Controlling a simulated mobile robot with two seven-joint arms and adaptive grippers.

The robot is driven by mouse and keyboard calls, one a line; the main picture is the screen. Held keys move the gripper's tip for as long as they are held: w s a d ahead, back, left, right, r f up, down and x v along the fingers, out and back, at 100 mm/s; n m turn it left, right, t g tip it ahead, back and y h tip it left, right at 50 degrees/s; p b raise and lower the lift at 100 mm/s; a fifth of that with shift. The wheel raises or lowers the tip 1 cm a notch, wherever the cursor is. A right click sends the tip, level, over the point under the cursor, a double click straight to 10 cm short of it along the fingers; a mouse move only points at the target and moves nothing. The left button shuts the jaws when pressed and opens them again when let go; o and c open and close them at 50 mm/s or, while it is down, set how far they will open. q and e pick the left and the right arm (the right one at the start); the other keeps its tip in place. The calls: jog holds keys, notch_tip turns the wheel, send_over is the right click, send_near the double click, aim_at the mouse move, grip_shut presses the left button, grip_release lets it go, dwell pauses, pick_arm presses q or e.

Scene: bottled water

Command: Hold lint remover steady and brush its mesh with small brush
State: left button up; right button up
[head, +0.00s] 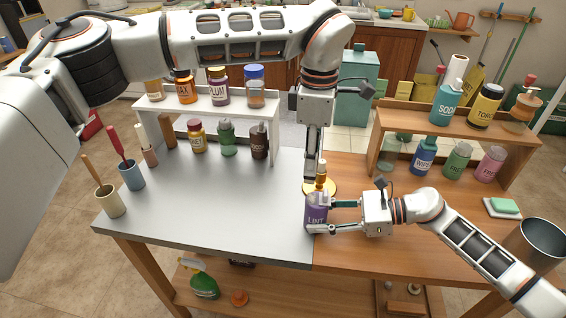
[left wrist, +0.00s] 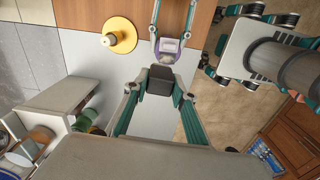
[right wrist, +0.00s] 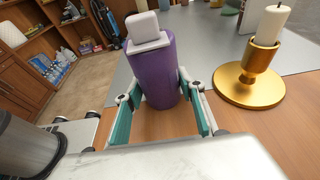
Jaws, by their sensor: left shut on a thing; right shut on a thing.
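The purple lint remover (head: 316,211), labelled LINT, is at the front middle of the table where the grey and wooden tops meet. My right gripper (head: 318,216) is shut on it from the right. In the right wrist view the lint remover (right wrist: 162,78) leans slightly, with a white collar and white block on top. My left gripper (head: 314,178) points down from above, close to the lint remover. In the left wrist view it is shut on a dark grey block (left wrist: 160,80), apparently the small brush, beside the lint remover (left wrist: 167,47). Its bristles and any contact with the mesh cannot be made out.
A gold candle holder (right wrist: 248,84) with a candle stands close behind the lint remover. Racks of bottles stand at the back left (head: 143,109) and right (head: 500,146). Cups with handles (head: 110,203) stand at the left edge. The grey top is clear in the middle.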

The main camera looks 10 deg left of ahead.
pick_arm(q)
jog(key=shift+d+n, duration=0.3)
jog(key=shift+d, duration=0.1)
jog(key=shift+f, duration=1.4)
jog(key=shift+f, duration=1.05)
jog(key=shift+r, duration=0.1)
jog(key=shift+s, duration=0.1)
jog(key=shift+s, duration=1.25)
jog(key=shift+w, duration=1.3)
jog(key=shift+s, duration=1.3)
